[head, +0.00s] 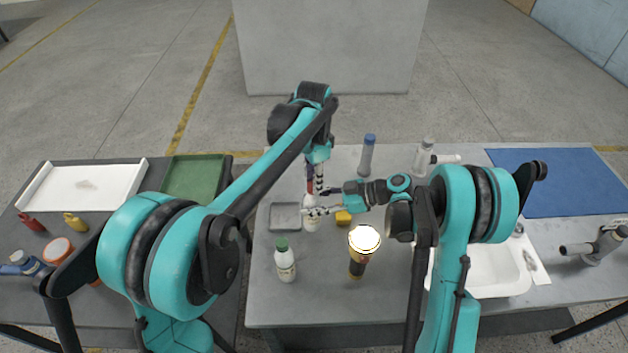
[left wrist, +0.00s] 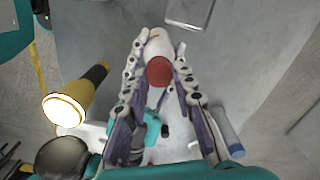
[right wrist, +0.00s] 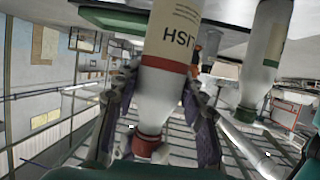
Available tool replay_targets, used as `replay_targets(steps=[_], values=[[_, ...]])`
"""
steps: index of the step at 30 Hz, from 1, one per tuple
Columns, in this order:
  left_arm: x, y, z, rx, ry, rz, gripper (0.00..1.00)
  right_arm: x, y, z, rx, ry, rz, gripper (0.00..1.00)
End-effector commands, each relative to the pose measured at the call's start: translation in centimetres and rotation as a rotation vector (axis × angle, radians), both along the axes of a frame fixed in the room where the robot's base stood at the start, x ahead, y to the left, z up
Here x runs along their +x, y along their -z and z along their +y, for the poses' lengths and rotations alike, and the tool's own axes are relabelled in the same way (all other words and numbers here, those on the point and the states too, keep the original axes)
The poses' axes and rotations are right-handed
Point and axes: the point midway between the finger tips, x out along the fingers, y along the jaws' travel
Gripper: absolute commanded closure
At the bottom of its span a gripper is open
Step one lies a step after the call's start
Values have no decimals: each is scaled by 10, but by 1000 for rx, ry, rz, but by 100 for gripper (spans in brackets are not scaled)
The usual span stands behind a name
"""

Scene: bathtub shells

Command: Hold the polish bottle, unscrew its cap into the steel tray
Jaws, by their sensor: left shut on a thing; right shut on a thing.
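The polish bottle (head: 311,222) is white with a red cap (head: 310,187) and stands upright near the middle of the grey table. My right gripper (head: 318,211) comes in from the right and is shut on the bottle's body. In the right wrist view, its fingers flank the labelled bottle (right wrist: 172,75). My left gripper (head: 315,181) reaches down from above and is shut on the red cap, which shows between its fingers in the left wrist view (left wrist: 159,71). The cap appears on the bottle's neck. The steel tray (head: 285,217) lies just left of the bottle and looks empty.
A green-capped white bottle (head: 285,264) and a gold-and-black flashlight (head: 358,262) stand in front. A yellow item (head: 343,218) lies right of the polish bottle. A blue-topped cylinder (head: 367,155) stands behind. A white sink (head: 495,275) and blue mat (head: 555,180) are at right.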

Motion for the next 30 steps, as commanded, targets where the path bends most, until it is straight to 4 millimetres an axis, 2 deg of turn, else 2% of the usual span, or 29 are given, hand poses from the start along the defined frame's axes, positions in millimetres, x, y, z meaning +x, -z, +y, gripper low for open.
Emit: replay_targets(steps=[1, 10, 30], values=[[4, 0, -2, -6, -114, -8, 100, -5, -1, 3, 2, -14, -1, 100], [4, 0, 3, 0, -861, -4, 100, -5, -1, 3, 2, -13, -1, 100], [-3, -1, 8, 13, -2517, 8, 100, -2, 0, 0, 2, -5, 0, 100]])
